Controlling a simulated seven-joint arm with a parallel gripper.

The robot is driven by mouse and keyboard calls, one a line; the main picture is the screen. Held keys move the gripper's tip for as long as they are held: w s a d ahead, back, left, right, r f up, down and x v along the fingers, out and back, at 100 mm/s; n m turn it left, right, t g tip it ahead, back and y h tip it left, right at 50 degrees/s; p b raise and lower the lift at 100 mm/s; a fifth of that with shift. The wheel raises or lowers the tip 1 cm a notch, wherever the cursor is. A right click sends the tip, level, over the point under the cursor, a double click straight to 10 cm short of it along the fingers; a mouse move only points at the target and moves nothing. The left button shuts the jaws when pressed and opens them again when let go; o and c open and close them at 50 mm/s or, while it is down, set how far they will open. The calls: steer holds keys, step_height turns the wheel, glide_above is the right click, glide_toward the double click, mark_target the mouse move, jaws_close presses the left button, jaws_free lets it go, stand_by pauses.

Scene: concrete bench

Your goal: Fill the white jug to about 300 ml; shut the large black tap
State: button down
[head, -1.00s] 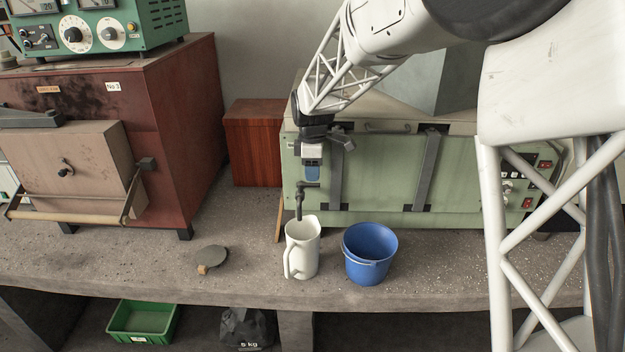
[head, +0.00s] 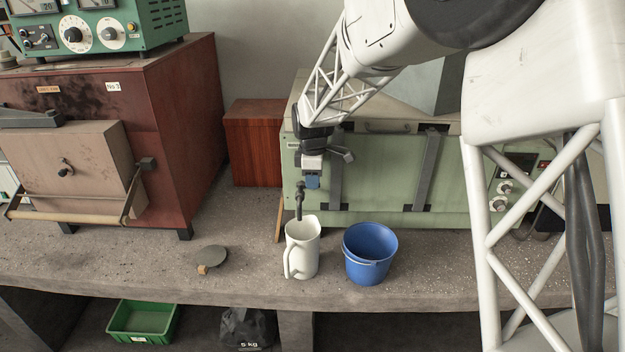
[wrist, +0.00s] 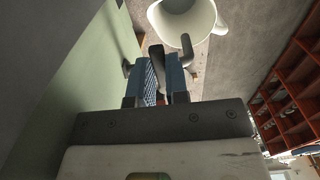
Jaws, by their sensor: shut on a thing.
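The white jug (head: 302,250) stands upright on the bench under the spout of the large black tap (head: 299,203), which comes out of the green cabinet's front. The jug's open mouth also shows in the wrist view (wrist: 205,16). I see no clear water stream, and the level inside cannot be read. My gripper (head: 312,182) is at the tap, just above and right of its spout. In the wrist view its blue-padded fingers (wrist: 164,78) are closed around the tap's dark handle, which is mostly hidden between them.
A blue bucket (head: 369,254) stands close to the right of the jug. The red-brown furnace (head: 180,130) stands further left. The bench's front edge is close before jug and bucket; bare bench lies between disc and jug.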

steer(key=shift+s, duration=0.1)
steer(key=shift+s+m, duration=0.2)
steer(key=shift+m, duration=0.8)
steer(key=c, duration=1.1)
jaws_free()
steer(key=shift+r, duration=0.2)
steer(key=shift+r, duration=3.75)
